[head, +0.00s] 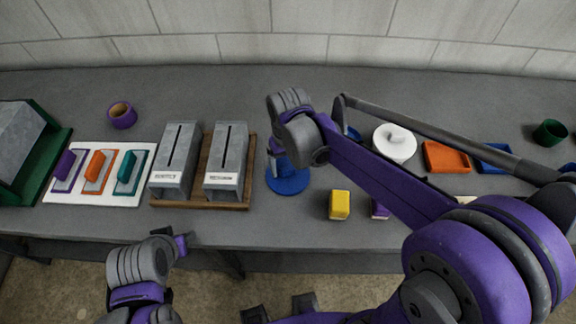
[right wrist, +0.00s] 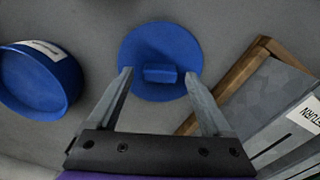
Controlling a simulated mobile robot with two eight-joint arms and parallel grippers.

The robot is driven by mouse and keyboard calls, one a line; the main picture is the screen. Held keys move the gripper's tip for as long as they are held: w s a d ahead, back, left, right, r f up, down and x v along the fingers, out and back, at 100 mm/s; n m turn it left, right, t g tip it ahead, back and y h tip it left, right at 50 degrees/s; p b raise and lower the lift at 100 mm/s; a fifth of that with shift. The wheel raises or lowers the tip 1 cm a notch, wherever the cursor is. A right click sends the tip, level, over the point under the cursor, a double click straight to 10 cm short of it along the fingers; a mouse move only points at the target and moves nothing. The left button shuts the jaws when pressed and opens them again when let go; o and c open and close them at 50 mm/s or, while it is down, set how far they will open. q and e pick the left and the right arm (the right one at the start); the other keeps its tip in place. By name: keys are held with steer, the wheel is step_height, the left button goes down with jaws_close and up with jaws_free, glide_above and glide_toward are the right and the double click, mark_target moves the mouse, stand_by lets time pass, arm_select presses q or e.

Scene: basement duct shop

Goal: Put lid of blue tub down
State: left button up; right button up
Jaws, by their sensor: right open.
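The blue lid (head: 288,182) lies flat on the grey bench, right of the two metal boxes, its handle up. In the right wrist view the round lid (right wrist: 158,48) shows its raised handle between and just beyond the fingertips. My right gripper (head: 276,160) is over the lid; its two fingers (right wrist: 160,82) are spread apart, with nothing held. The blue tub (right wrist: 40,80), with a white label, stands to the left in the right wrist view. In the head view my right arm hides most of it.
Two labelled metal boxes (head: 228,155) stand on a wooden tray (head: 200,203) close left of the lid. A yellow block (head: 339,205) lies to the right, near the bench front. A white lidded tub (head: 394,150) and an orange tray (head: 446,158) stand further right.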

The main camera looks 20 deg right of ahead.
mark_target(288, 170)
arm_select(q)
steer(key=shift+w+r+p, duration=0.25)
steer(key=shift+r+p, duration=0.15)
steer(key=shift+r, duration=0.2)
arm_select(e)
step_height(288, 170, up, 11)
arm_select(q)
steer(key=shift+s, duration=0.15)
arm_select(e)
steer(key=shift+s+f, duration=0.1)
steer(key=shift+s, duration=0.05)
